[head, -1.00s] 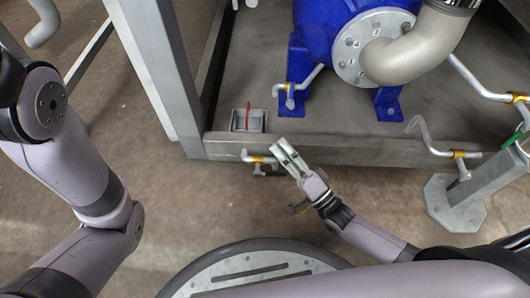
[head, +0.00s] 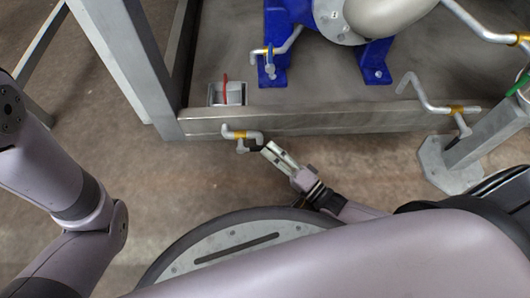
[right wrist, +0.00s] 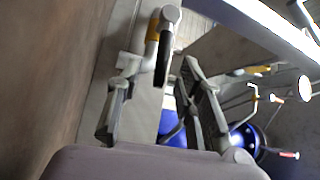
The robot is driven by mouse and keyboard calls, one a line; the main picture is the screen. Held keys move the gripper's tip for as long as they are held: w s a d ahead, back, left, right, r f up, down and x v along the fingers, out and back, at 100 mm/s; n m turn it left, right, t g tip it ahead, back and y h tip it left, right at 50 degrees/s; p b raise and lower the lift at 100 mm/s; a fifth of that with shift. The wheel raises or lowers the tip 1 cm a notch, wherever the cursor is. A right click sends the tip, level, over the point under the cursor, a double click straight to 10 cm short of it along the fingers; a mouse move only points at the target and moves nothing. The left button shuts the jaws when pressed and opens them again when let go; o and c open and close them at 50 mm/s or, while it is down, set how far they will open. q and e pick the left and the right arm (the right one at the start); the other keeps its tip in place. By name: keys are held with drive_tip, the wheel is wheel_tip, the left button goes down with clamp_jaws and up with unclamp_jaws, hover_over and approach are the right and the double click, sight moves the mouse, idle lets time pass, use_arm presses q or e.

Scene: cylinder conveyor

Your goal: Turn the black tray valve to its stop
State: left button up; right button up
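The black tray valve has a black handle (head: 253,148) on a short pale pipe with a yellow band (head: 239,134), at the tray's front wall. In the right wrist view its black handle (right wrist: 163,58) shows ahead of the gap between my fingers, nearer the right finger. My right gripper (head: 271,149) is just right of the handle in the head view. The right wrist view shows my right gripper (right wrist: 155,80) with its fingers apart and nothing clamped. I cannot tell whether a finger touches the handle. My left gripper is out of view; only the left arm shows.
The grey metal tray's front wall (head: 330,121) runs beside the valve. A blue pump (head: 277,70) with yellow-banded pipework stands behind. A grey post foot (head: 450,165) is at the right.

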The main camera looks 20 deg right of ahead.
sight(255, 149)
drive_tip(key=shift+b+x, duration=0.5)
drive_tip(key=shift+x, duration=1)
clamp_jaws()
